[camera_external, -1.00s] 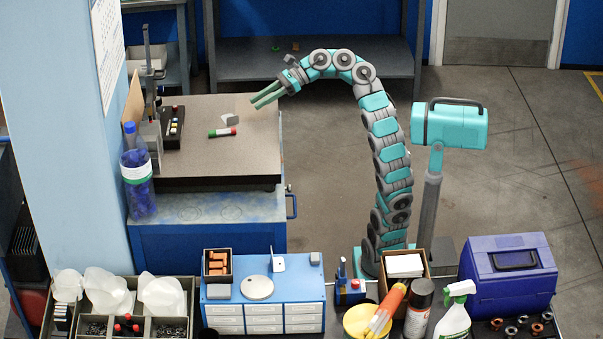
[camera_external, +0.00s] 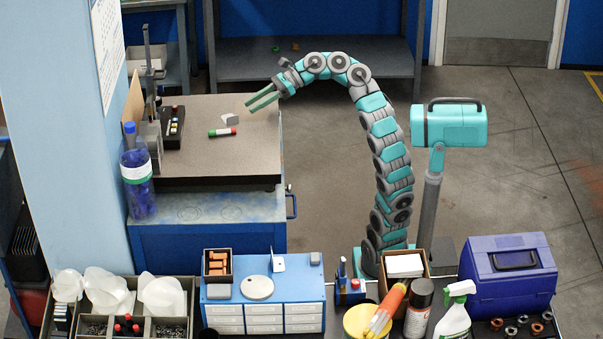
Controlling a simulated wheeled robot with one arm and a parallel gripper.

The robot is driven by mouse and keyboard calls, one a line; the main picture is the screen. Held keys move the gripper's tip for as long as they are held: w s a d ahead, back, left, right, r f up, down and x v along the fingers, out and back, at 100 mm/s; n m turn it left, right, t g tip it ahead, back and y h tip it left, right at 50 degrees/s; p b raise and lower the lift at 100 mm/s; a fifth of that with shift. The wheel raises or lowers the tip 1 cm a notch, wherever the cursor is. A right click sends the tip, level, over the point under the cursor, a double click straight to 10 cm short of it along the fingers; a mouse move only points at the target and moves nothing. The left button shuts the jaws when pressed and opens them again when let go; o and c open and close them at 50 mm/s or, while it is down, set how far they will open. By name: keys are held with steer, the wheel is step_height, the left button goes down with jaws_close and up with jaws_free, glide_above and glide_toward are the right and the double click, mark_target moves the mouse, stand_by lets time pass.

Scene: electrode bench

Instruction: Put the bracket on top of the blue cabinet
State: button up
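A blue cabinet (camera_external: 232,290) with white drawers stands in the foreground. On its top are a round pale disc, small grey blocks and an upright white angled plate (camera_external: 278,263), which also looks like a bracket. My gripper (camera_external: 248,106) hangs above the right part of the bench, right of the pale piece. Its two teal fingers are apart with nothing between them.
A blue bottle (camera_external: 138,180) stands at the bench's left front, near a black control box (camera_external: 171,128). A teal case-like unit on a post (camera_external: 450,125) stands right of my arm. Bins, spray bottles and a purple toolbox (camera_external: 508,270) crowd the foreground.

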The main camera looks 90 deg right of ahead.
mark_target(232, 119)
steer(key=x, duration=0.2)
steer(key=shift+w+a+f, duration=0.15)
steer(key=shift+w+f, duration=0.05)
steer(key=shift+w, duration=0.15)
steer(key=p+x, duration=0.1)
steer(key=x, duration=0.4)
steer(key=shift+w+a, duration=0.25)
steer(key=shift+w, duration=0.05)
jaws_close()
stand_by(0.9)
